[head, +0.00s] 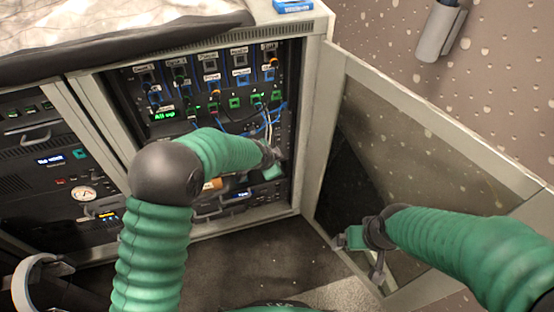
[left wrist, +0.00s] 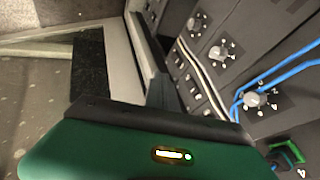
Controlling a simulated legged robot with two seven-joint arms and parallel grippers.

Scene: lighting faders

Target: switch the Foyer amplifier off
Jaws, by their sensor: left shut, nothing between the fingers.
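The equipment rack (head: 315,45) stands open, with a dark panel of labelled fader modules (head: 210,66) at the top. The labels are too small to read surely, and I cannot pick out the Foyer amplifier. My left gripper (head: 272,164) is shut and empty at the lower right of the rack front, its arm hiding part of the lower units. In the left wrist view its fingers (left wrist: 158,88) are beside a dark panel with round knobs (left wrist: 222,52) and a row of small switches (left wrist: 192,82); contact cannot be told. My right gripper (head: 362,250) is open and empty before the door.
The rack door (head: 425,125) is swung open to the right. Blue cables (head: 275,108) and pale cables hang across the rack front. A second rack bay with a gauge (head: 84,193) is at left. Dark floor (head: 245,250) lies clear in front.

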